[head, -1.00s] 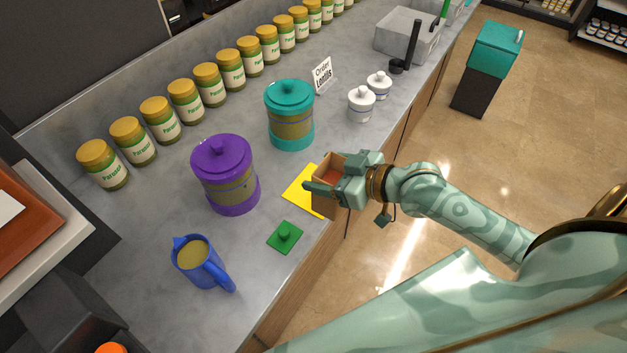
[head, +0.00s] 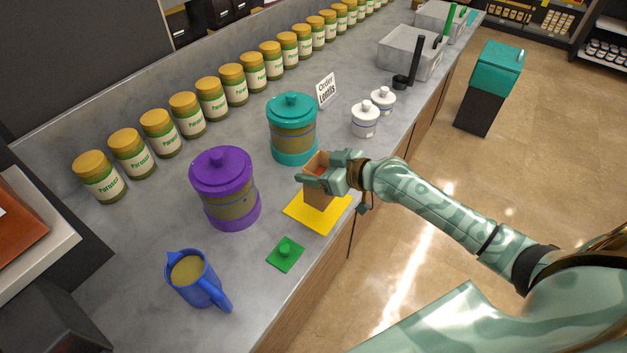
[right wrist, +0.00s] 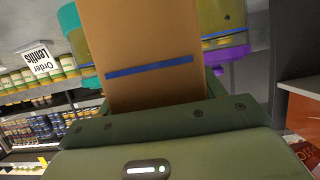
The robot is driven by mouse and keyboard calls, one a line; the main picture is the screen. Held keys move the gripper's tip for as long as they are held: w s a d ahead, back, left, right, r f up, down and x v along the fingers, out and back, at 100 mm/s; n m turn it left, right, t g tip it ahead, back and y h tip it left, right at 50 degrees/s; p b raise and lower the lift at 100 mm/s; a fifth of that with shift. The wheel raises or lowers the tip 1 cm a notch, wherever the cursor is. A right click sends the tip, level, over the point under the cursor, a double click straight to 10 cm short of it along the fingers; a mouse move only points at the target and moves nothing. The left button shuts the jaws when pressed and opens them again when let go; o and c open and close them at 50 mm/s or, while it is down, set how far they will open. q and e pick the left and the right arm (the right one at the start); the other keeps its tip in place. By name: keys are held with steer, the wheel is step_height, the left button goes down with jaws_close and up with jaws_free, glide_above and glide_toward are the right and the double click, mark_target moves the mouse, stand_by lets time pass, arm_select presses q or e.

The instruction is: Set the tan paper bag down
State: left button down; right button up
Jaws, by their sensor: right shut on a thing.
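The tan paper bag (head: 318,197) is upright over the back part of the yellow mat (head: 324,222) near the counter's front edge. My right gripper (head: 325,177) is shut on the bag near its top. In the right wrist view the bag (right wrist: 140,45) fills the space in front of my gripper, with a blue stripe across it. I cannot tell whether the bag's bottom touches the mat. My left gripper is not in view.
A teal canister (head: 292,130) stands just behind the bag, a purple canister (head: 224,190) to its left. White jars (head: 364,120) and a "Order Lentils" sign (head: 327,90) stand behind.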

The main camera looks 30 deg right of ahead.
step_height(320, 180, down, 6)
steer(key=w+b, duration=0.2)
steer(key=shift+w+d, duration=0.2)
steer(key=shift+d, duration=0.05)
steer(key=shift+f+b, duration=0.15)
steer(key=shift+b, duration=0.15)
steer(key=o, duration=0.9)
steer(key=shift+o, duration=0.2)
